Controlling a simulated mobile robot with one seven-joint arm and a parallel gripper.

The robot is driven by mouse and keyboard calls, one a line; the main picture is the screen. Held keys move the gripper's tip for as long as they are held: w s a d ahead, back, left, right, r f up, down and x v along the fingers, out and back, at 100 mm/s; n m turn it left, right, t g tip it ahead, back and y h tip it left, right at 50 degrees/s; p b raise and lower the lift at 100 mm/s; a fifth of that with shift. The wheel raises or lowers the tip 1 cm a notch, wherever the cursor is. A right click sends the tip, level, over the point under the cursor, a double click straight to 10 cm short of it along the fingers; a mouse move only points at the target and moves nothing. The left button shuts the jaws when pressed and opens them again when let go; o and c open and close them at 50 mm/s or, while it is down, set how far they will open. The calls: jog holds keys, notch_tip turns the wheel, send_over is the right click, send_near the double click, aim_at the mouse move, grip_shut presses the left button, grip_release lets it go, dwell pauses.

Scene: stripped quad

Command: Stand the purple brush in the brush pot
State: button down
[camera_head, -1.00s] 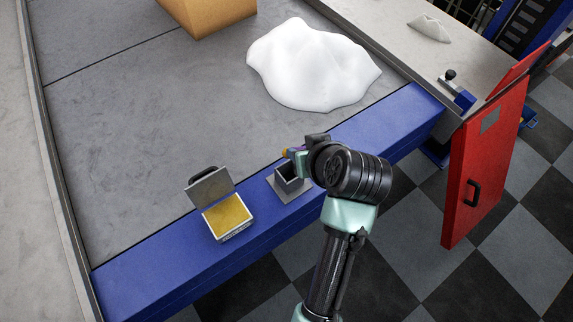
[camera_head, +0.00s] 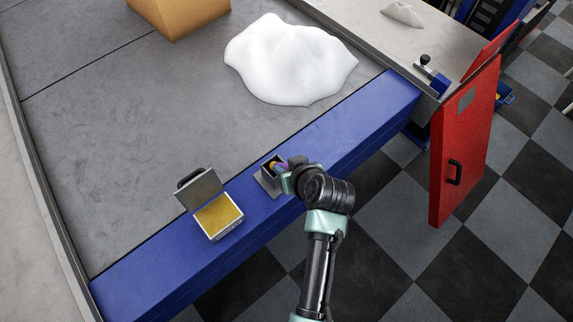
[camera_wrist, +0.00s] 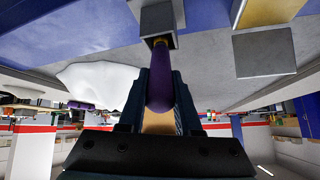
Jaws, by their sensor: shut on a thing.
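My gripper (camera_head: 284,178) is shut on the purple brush (camera_wrist: 160,90), whose purple handle lies between the fingers in the wrist view. In the head view a small purple and orange part of the brush (camera_head: 277,166) shows at the mouth of the grey square brush pot (camera_head: 268,184). In the wrist view the yellowish end of the brush points at the pot (camera_wrist: 160,18) and meets its dark opening. How deep the brush reaches into the pot, I cannot tell. My gripper hides part of the pot's right side in the head view.
An open grey box with a yellow inside (camera_head: 218,217) stands left of the pot on the blue table edge (camera_head: 345,125). A white mound (camera_head: 290,60) and a tan block (camera_head: 178,12) lie farther back. A red door (camera_head: 465,150) stands at the right. The grey tabletop between is clear.

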jog(key=shift+f+b, duration=0.5)
jog(key=shift+f, duration=0.05)
jog(key=c, duration=0.6)
grip_release()
jog(key=shift+r+p, duration=0.5)
jog(key=shift+r, duration=0.05)
jog(key=b+v, duration=0.1)
jog(key=v, duration=1.1)
jog(key=shift+b, duration=0.35)
